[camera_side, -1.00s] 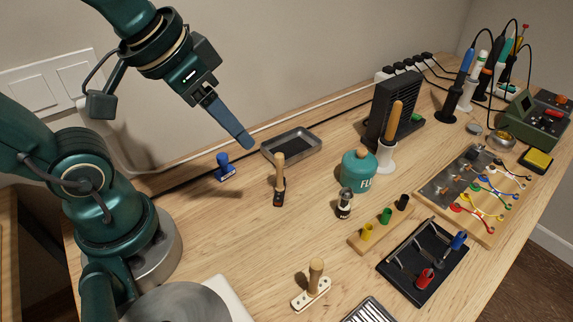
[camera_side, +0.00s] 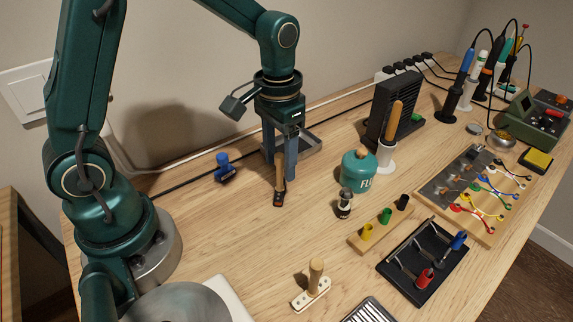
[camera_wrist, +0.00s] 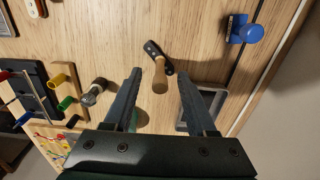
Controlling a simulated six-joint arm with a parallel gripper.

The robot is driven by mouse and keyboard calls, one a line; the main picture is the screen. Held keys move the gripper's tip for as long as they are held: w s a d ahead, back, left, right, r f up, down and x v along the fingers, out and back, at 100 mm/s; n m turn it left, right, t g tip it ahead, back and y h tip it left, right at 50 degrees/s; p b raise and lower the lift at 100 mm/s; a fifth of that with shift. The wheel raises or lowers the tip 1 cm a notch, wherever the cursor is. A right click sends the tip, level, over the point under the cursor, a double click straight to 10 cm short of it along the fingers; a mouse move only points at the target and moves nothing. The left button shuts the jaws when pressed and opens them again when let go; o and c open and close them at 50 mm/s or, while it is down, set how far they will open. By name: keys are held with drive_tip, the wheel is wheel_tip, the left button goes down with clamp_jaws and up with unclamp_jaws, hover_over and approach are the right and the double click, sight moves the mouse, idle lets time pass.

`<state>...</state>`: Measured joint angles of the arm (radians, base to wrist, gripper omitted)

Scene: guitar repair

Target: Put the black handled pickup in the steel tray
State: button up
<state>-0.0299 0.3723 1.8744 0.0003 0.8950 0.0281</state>
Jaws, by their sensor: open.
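The black pickup (camera_side: 278,199) with an upright wooden handle (camera_side: 280,176) stands on the bench. In the wrist view the black pickup (camera_wrist: 153,50) lies beyond the fingertips, its handle (camera_wrist: 160,79) pointing toward the camera. My gripper (camera_side: 280,170) points down and is open. Its fingers stand on either side of the handle, with a gap on both sides in the wrist view (camera_wrist: 159,74). The steel tray (camera_side: 313,143) is just behind my gripper, which partly hides it. It shows in part behind the right finger in the wrist view.
A blue-handled pickup (camera_side: 224,168) stands to the left. A cream pickup with a wooden handle (camera_side: 314,285) is at the front. A small dark-and-silver bottle (camera_side: 345,203) and a teal pot (camera_side: 357,170) stand to the right. Bare bench lies left of and in front of the black pickup.

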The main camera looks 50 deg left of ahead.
sight(279, 164)
drive_tip(key=shift+f, duration=1.9)
clamp_jaws()
drive_tip(key=shift+r, duration=0.1)
